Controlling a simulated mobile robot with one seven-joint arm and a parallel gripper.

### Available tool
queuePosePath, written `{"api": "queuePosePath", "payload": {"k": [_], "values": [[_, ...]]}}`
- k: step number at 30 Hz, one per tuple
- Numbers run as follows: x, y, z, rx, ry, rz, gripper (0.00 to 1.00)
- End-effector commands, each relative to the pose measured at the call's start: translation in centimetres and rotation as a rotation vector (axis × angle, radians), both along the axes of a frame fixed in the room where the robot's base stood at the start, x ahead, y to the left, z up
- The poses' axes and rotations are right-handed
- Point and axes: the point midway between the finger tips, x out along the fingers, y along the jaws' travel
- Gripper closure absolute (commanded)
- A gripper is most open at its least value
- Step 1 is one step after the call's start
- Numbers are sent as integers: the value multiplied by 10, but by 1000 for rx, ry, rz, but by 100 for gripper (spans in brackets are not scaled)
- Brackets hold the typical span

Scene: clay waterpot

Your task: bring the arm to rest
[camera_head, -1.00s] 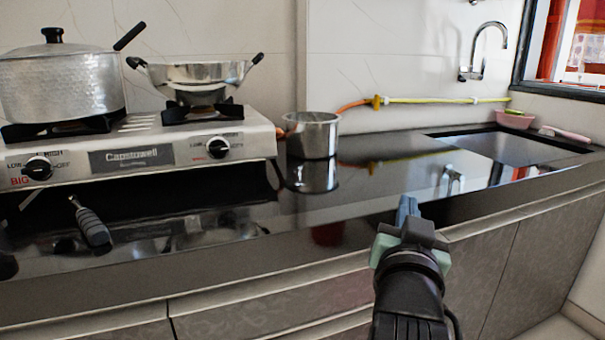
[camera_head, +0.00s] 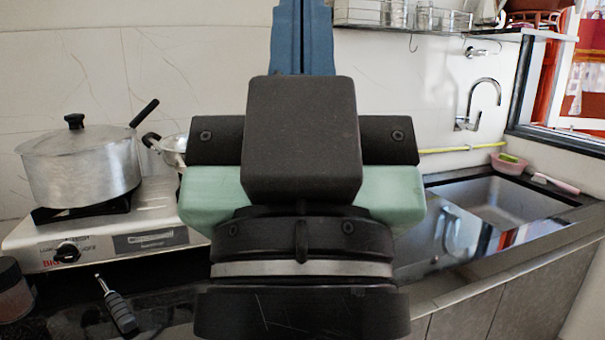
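My gripper (camera_head: 303,38) is raised close in front of the head camera, in the middle of the view, seen from behind. Its blue fingers point up and lie close together, with a thin dark line between them. The fingertips are cut off by the top edge, so I cannot tell whether they are shut or hold anything. My gripper and wrist hide the middle of the counter and most of the pan.
A lidded pot (camera_head: 80,165) stands on the stove (camera_head: 110,235) at left, beside a partly hidden pan (camera_head: 172,150). A black-handled tool (camera_head: 120,312) lies in front. The sink (camera_head: 500,203) and tap (camera_head: 483,100) are at right. A wire rack (camera_head: 400,15) hangs above.

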Motion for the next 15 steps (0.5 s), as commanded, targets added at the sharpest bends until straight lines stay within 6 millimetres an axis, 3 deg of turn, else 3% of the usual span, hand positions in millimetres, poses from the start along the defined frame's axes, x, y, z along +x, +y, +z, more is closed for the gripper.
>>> {"api": "queuePosePath", "payload": {"k": [1,15], "values": [[0,0,33,0,1,0,100],[1,0,175,0,2,1,100]]}}
